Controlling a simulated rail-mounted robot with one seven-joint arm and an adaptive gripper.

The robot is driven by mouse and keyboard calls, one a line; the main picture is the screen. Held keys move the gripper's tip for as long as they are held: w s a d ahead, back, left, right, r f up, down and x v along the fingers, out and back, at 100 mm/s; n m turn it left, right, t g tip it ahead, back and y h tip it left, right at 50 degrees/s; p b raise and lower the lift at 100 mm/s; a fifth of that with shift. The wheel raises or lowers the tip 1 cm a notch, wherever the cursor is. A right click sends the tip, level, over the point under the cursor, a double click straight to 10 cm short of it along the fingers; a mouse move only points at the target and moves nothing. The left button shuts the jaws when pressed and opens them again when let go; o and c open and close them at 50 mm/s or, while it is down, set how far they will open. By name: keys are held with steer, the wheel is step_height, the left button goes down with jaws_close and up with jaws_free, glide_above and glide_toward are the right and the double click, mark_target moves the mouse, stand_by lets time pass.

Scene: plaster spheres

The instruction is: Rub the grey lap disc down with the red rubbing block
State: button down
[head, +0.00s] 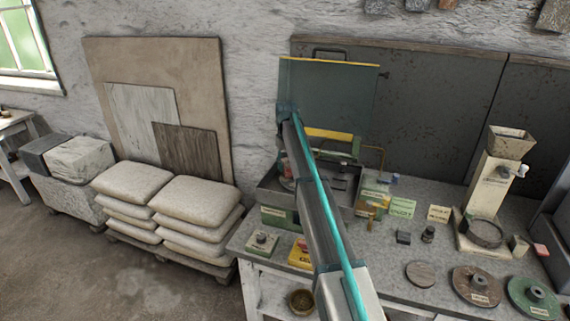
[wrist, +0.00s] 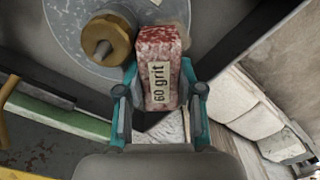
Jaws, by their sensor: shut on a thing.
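In the wrist view, my gripper (wrist: 160,92) is shut on the red rubbing block (wrist: 158,48), which has a pale "60 grit" label. A teal finger lies on each side of it. The grey lap disc (wrist: 65,28) lies beyond the block, with a brass nut (wrist: 105,40) at its middle. The block's far end overlaps the disc's right part in the picture; I cannot tell whether they touch. In the head view, my arm covers the gripper and the block, and I cannot make out the disc clearly.
In the head view, the machine's raised green lid (head: 325,95) stands behind its dark tray (head: 268,190). Loose discs, including a green one (head: 533,298), lie on the bench at right, near a hopper stand (head: 492,185) and a small pinkish block (head: 540,249). Sacks (head: 195,200) stand left.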

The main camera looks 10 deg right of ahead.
steer(key=shift+r, duration=0.1)
steer(key=shift+r+p, duration=0.55)
steer(key=shift+r, duration=0.65)
steer(key=shift+r, duration=0.1)
steer(key=shift+r+p, duration=0.95)
steer(key=shift+r, duration=0.95)
